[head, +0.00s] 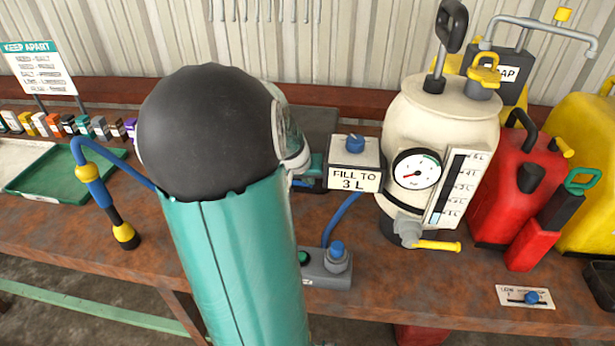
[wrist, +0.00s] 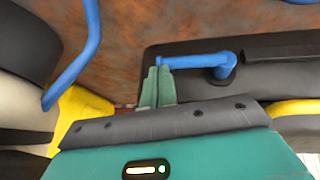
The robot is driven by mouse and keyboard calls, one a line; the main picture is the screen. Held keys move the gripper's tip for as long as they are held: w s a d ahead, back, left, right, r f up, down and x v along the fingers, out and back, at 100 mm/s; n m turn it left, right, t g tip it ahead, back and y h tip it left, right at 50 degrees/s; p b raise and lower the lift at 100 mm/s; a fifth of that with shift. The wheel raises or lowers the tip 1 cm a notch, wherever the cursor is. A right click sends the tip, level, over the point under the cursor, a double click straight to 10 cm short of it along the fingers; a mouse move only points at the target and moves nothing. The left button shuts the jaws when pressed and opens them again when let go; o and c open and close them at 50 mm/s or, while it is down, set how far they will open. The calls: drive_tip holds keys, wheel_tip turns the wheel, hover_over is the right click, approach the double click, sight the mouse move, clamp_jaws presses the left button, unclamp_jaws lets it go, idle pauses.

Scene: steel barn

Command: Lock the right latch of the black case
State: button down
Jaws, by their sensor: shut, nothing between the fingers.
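The black case (wrist: 285,78) shows in the wrist view as a dark body along the right. A blue latch lever (wrist: 195,61) lies across its edge, its pivot on the case and its arm reaching left. My gripper (wrist: 158,72) is shut and empty, its green fingertips at the left end of the lever. I cannot tell whether they touch it. In the head view a dark grey panel (head: 316,128), likely part of the case, shows behind my arm. My arm hides most of the case, the latches and my gripper there.
A cream sprayer tank (head: 440,125), a "FILL TO 3 L" box (head: 354,165) and a red can (head: 510,195) stand right on the brown bench (head: 440,290). A green tray (head: 65,172) lies left. A blue hose (wrist: 85,50) runs left of my fingers.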

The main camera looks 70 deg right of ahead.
drive_tip(key=shift+r, duration=0.1)
idle(0.3)
drive_tip(key=v, duration=1.3)
drive_tip(key=shift+a+r, duration=0.2)
drive_tip(key=shift+r, duration=0.1)
drive_tip(key=w+a+r+n+t+y, duration=0.15)
drive_tip(key=w+a+n, duration=0.25)
drive_tip(key=w+a, duration=0.45)
drive_tip(key=w+a+n+t+y, duration=0.1)
drive_tip(key=w+a+n+t, duration=0.2)
drive_tip(key=w+a, duration=0.55)
drive_tip(key=s+a+n+t+y, duration=0.2)
drive_tip(key=a+n, duration=0.7)
drive_tip(key=a, duration=1.7)
drive_tip(key=shift+s+y, duration=0.65)
drive_tip(key=shift+s, duration=0.1)
